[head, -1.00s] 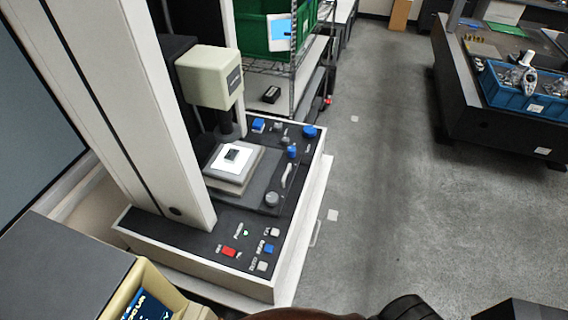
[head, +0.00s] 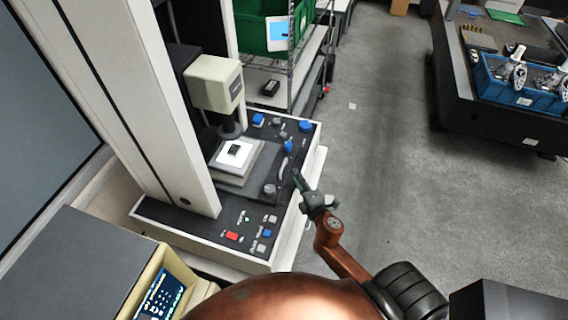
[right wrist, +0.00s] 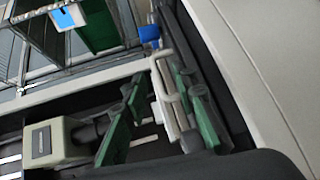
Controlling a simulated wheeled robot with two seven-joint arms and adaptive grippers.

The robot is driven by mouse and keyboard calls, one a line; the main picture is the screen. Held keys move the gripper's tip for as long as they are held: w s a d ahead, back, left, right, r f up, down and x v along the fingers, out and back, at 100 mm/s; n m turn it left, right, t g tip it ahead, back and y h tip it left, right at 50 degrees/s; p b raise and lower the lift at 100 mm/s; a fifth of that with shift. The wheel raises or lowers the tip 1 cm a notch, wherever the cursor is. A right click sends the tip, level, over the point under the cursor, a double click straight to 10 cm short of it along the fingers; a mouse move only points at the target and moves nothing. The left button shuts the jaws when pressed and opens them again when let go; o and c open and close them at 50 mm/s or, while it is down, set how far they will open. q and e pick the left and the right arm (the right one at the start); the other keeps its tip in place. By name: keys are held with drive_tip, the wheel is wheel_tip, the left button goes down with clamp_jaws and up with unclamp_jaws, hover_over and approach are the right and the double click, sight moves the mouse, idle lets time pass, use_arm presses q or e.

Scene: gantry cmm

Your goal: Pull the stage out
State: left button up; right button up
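The stage (head: 228,181) is a grey plate on the dark deck of the measuring machine, under its beige head (head: 214,84). A lit white square (head: 225,158) with a small dark part (head: 235,150) lies on it. A pale handle (head: 284,167) stands at the stage's right side; it also shows in the right wrist view (right wrist: 163,95). My right gripper (head: 297,181) is just right of the handle in the head view. In the right wrist view it is open (right wrist: 158,80), with green-padded fingers on either side of the handle, and no grip shows. My left gripper is not in view.
Blue knobs (head: 288,146) and a grey knob (head: 270,189) sit close to the handle. Buttons, including a red one (head: 232,236), are on the front panel. A wire rack with a green bin (head: 252,30) stands behind.

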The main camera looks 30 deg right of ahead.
sight(284, 164)
drive_tip(key=shift+w+a+r+n+y, duration=0.25)
drive_tip(key=shift+w+a+n+y, duration=0.35)
drive_tip(key=shift+w+a+n, duration=0.25)
drive_tip(key=x, duration=0.7)
drive_tip(key=shift+d+r, duration=0.1)
drive_tip(key=shift+r, duration=0.05)
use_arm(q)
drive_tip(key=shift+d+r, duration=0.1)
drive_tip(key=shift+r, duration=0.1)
use_arm(e)
drive_tip(key=shift+w, duration=0.15)
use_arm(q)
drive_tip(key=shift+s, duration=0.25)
use_arm(e)
drive_tip(key=shift+c, duration=0.2)
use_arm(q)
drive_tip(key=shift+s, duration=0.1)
use_arm(e)
clamp_jaws()
